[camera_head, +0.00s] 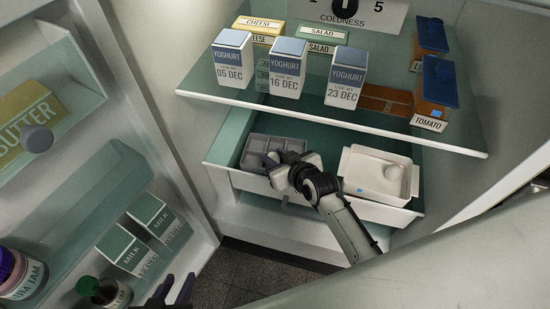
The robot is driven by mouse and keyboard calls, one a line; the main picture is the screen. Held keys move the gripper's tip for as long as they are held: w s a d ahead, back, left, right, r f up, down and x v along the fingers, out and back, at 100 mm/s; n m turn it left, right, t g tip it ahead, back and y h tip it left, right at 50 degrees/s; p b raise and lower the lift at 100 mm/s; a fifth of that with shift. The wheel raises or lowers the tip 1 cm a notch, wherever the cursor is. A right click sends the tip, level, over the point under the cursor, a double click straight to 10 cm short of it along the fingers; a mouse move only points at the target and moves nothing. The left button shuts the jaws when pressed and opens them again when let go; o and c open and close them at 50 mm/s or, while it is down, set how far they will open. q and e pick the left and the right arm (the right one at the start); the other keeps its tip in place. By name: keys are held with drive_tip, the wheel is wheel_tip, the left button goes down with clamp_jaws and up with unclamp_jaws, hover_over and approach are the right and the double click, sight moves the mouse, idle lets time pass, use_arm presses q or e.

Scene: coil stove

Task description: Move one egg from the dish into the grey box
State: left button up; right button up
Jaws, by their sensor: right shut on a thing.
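The grey box (252,168), with compartments, sits in the left part of the pulled-out fridge drawer. My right gripper (272,164) is over the front of the grey box. It is shut on an egg, which is mostly hidden by the gripper and hard to make out. My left gripper (174,290) shows at the bottom edge, its two dark fingers apart and empty, far from box and dish.
A glass shelf (310,108) with yoghurt cartons (286,75) hangs above the drawer (245,182). The open door at left holds butter (28,120), milk cartons (125,250) and jars.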

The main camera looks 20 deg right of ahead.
use_arm(q)
drive_tip(key=shift+d+r, duration=0.1)
drive_tip(key=shift+r, duration=0.1)
use_arm(e)
drive_tip(key=shift+f, duration=0.15)
drive_tip(key=shift+f, duration=0.35)
use_arm(q)
drive_tip(key=shift+s+f, duration=0.1)
drive_tip(key=shift+f, duration=0.2)
use_arm(e)
drive_tip(key=o, duration=1)
drive_tip(key=shift+o, duration=0.2)
drive_tip(key=shift+r, duration=0.1)
